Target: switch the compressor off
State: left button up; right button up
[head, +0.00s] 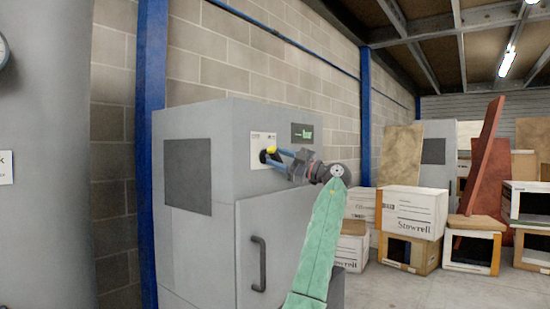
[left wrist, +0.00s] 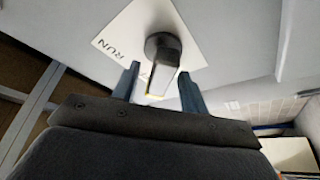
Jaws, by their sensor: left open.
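The compressor is a grey cabinet (head: 222,140) in the middle of the head view. Its front has a white switch plate (head: 257,140) with a dark rotary switch (head: 264,156). My left gripper (head: 279,157) is at this switch, open. In the left wrist view the switch knob (left wrist: 162,46) sits on the white plate (left wrist: 122,30), which reads RUN. Its yellow-tipped handle points towards the gripper, between the two open fingers of my left gripper (left wrist: 158,76). I cannot tell whether either finger touches it. My right gripper is not in view.
A small dark display (head: 302,133) with green "bar" text is right of the switch plate. A door handle (head: 258,264) stands out below. Blue posts (head: 150,120) and a block wall are behind. Stacked boxes (head: 412,212) and a leaning red board (head: 484,150) stand at right.

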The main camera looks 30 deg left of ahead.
aim_at(279, 158)
pick_arm(q)
jog(key=v, duration=0.5)
jog(key=shift+p, duration=0.4)
jog(key=shift+w+d+f, duration=0.1)
jog(key=shift+d+f, duration=0.1)
jog(key=shift+d, duration=0.3)
